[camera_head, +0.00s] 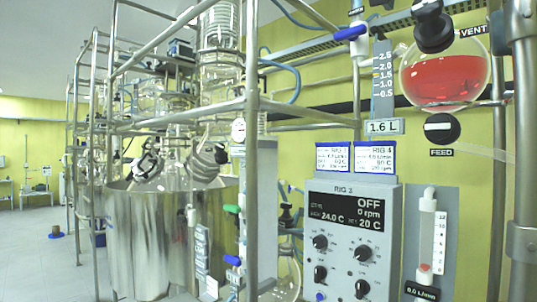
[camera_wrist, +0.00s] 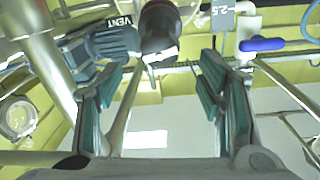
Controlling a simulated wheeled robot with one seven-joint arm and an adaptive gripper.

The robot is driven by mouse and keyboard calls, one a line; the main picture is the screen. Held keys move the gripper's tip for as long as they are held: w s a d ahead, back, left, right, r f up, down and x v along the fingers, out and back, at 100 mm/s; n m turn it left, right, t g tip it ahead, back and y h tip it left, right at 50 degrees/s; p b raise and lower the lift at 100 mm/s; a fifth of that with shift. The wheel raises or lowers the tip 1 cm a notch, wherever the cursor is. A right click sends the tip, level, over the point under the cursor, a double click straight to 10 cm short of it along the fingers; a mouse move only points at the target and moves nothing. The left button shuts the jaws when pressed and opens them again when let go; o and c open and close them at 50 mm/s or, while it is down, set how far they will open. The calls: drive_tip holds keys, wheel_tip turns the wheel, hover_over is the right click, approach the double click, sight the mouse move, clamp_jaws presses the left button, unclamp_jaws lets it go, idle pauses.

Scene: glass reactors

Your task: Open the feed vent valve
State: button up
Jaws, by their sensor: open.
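The black vent valve knob (camera_head: 434,30) sits at the top right of the head view, above a round glass feed vessel (camera_head: 445,80) holding red liquid. A VENT label (camera_head: 473,31) is beside it. In the wrist view the dark knob (camera_wrist: 160,28), with a white mark on its lower edge, shows at the top, beyond the fingertips and between their lines. The VENT label (camera_wrist: 118,22) is left of it. My gripper (camera_wrist: 158,75) is open and empty, with teal pads wide apart. It is not visible in the head view, and its distance to the knob is unclear.
The black FEED knob (camera_head: 441,128) is below the vessel. A blue-handled valve (camera_head: 350,33) is to the left, also in the wrist view (camera_wrist: 262,44). A thick metal post (camera_head: 525,150) stands at right. A RIG 3 control panel (camera_head: 350,240) is below.

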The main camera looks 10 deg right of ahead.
sight(426, 3)
drive_tip(key=v, duration=0.6)
drive_tip(key=w+f+n+y+b, duration=0.1)
drive_tip(key=w+f+n+y, duration=0.1)
drive_tip(key=f, duration=1)
drive_tip(key=w+f+n+g+y+b, duration=0.1)
drive_tip(key=w+f+n+y+b, duration=0.1)
drive_tip(key=f, duration=0.9)
drive_tip(key=w+f+n+g+y+b, duration=0.1)
drive_tip(key=f+n+y, duration=0.3)
drive_tip(key=f, duration=0.8)
drive_tip(key=shift+w+f+n+b, duration=0.3)
drive_tip(key=shift+w+n+b, duration=0.2)
drive_tip(key=shift+n, duration=0.6)
drive_tip(key=shift+r, duration=0.1)
drive_tip(key=s+r+m+t+h+p, duration=0.1)
drive_tip(key=s+r+m+t+h, duration=0.2)
drive_tip(key=r, duration=1.5)
drive_tip(key=s+r+m+h+p, duration=0.2)
drive_tip(key=s+r+m+h, duration=0.15)
drive_tip(key=r, duration=1.45)
drive_tip(key=shift+m+h, duration=0.35)
drive_tip(key=shift+m, duration=0.1)
drive_tip(key=p+x, duration=0.1)
drive_tip(key=x, duration=0.6)
drive_tip(key=p+x, duration=0.1)
drive_tip(key=x, duration=0.6)
drive_tip(key=shift+s+d+f, duration=0.1)
drive_tip(key=shift+d+f, duration=0.1)
drive_tip(key=shift+d, duration=0.2)
drive_tip(key=c, duration=1.2)
